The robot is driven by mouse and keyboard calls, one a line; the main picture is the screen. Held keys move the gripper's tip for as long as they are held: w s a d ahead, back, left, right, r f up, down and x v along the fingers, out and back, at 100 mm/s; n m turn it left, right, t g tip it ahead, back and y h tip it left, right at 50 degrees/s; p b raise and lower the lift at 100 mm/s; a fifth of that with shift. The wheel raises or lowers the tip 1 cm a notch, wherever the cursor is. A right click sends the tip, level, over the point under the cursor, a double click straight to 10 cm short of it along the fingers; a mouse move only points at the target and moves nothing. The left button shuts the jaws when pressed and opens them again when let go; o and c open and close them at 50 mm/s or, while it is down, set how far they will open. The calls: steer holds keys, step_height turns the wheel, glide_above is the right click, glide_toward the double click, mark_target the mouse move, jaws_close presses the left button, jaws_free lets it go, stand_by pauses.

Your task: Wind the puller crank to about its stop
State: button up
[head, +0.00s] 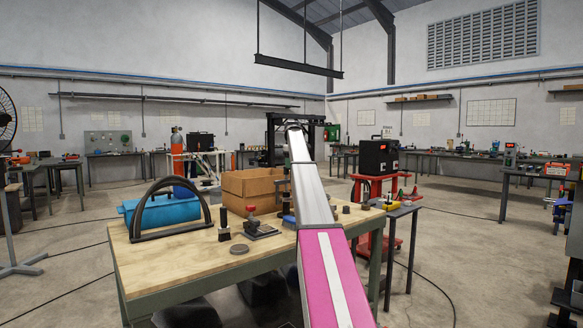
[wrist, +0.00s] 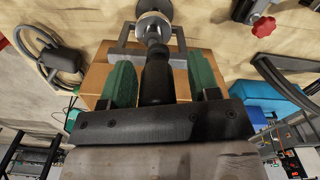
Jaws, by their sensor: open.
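In the wrist view, a black handle (wrist: 157,78), which looks like the crank's grip, stands between the two green fingers of my gripper (wrist: 160,66). The fingers are open, one on each side of it, with a gap visible. A round metal part (wrist: 152,27) and a grey metal bracket (wrist: 128,48) are beyond the handle, against the wooden bench top. I cannot tell how far the crank is turned. In the head view, my arm covers the gripper and the crank.
The wooden bench (head: 150,262) carries a blue case (head: 165,211), a black arch (head: 198,188), a cardboard box (head: 255,187) and a clamp with a red knob (head: 251,208). Small dark parts lie right of my arm. A red cart (head: 372,190) stands behind.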

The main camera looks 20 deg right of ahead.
steer(key=shift+a+r, duration=0.1)
steer(key=shift+r, duration=3.35)
